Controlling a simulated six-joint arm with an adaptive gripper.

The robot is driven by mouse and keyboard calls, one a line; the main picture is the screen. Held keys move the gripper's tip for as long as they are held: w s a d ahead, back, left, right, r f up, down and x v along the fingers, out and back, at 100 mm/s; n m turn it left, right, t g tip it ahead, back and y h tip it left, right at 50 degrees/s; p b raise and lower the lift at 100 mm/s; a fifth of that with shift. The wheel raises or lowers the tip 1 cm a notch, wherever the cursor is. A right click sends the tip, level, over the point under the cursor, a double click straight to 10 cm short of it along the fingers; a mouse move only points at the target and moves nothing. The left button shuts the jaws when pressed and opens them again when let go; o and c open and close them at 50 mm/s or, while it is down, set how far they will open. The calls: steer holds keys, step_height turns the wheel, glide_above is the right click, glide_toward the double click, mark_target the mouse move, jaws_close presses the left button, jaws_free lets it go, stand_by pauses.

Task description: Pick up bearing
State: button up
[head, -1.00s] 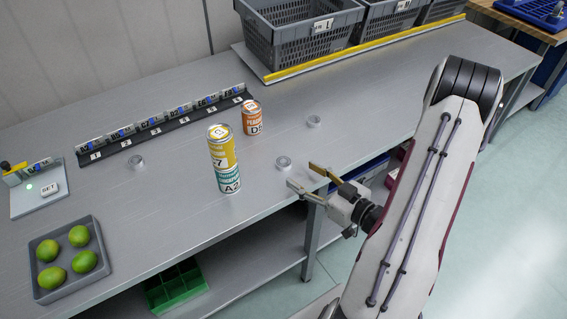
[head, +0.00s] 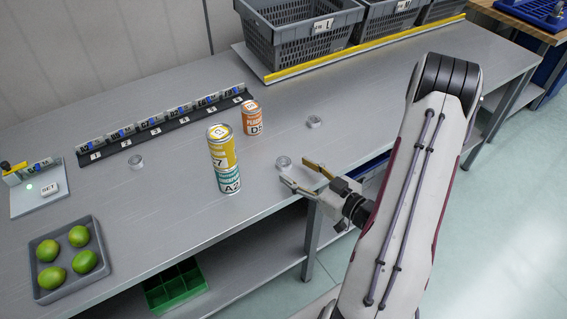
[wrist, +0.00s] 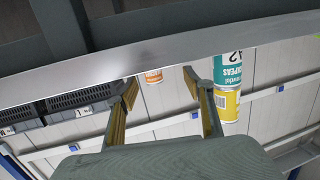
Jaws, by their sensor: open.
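Three small silver ring-shaped bearings lie flat on the grey bench: one near the front edge (head: 283,162), one further back to the right (head: 314,122), and one at the left (head: 136,162). My gripper (head: 296,171) is open and empty at the front edge of the bench. Its fingertips are just in front of the nearest bearing, which seems to lie near the gap between them; contact cannot be told. In the wrist view both fingers (wrist: 160,90) are spread apart, and no bearing is seen there.
A yellow can stacked on a teal can (head: 228,180) stands left of my gripper. An orange can (head: 251,118) stands behind. A black labelled rack (head: 165,130), a grey tray of limes (head: 67,295) and grey crates (head: 300,45) are further off. Bench between is clear.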

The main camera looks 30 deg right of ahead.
mark_target(288, 164)
steer(key=shift+f+x, duration=0.15)
steer(key=shift+x, duration=0.7)
steer(key=shift+f+x, duration=0.1)
steer(key=shift+x, duration=1.65)
steer(key=shift+d, duration=0.2)
steer(key=c, duration=1.3)
